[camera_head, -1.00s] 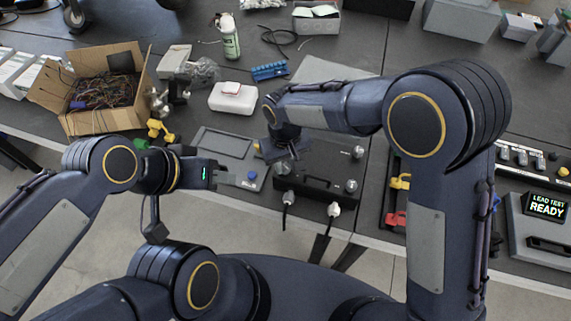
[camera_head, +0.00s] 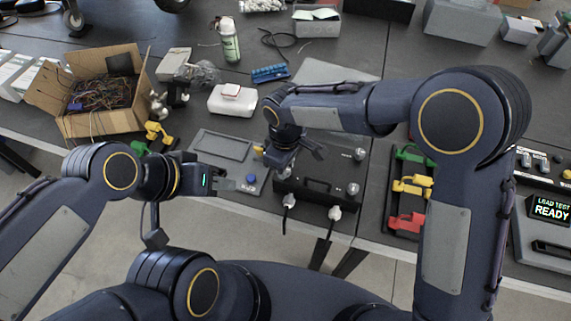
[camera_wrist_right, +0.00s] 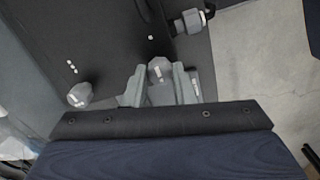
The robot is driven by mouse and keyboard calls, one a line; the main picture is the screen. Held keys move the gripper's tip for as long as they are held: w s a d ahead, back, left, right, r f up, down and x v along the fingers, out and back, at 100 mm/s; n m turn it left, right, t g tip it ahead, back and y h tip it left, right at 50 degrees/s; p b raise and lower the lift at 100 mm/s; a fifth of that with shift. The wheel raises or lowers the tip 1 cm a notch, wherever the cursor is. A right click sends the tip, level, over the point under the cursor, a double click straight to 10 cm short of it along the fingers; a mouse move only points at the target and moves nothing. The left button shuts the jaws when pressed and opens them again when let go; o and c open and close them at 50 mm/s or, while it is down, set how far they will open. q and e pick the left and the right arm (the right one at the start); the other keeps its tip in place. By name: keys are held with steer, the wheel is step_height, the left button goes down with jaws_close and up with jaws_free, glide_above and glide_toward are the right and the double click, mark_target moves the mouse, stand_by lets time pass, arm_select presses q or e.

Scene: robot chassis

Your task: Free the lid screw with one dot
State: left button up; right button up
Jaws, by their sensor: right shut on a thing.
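The black box (camera_head: 318,201) stands at the table's near edge, with pale knob-like screws on its lid. Two of them, the far right screw (camera_head: 358,154) and the near right screw (camera_head: 352,188), are uncovered. My right gripper (camera_head: 281,171) is low at the lid's near left corner and hides what is there. In the right wrist view its fingers are shut around a screw (camera_wrist_right: 159,70) with one dot (camera_wrist_right: 151,37) beside it. A screw (camera_wrist_right: 80,95) with three dots stands apart to the left. My left gripper (camera_head: 226,183) is open and empty, left of the box.
Two cable plugs (camera_head: 288,201) stick out of the box's near side. A grey tray (camera_head: 222,147) with a blue knob lies to the left. Coloured clamps (camera_head: 412,186) sit in a tray at right. A cardboard box (camera_head: 98,124) of wires stands at far left.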

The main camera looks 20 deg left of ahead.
stand_by(0.4)
steer(key=o, duration=1)
step_height(320, 180, up, 8)
steer(key=shift+f, duration=0.1)
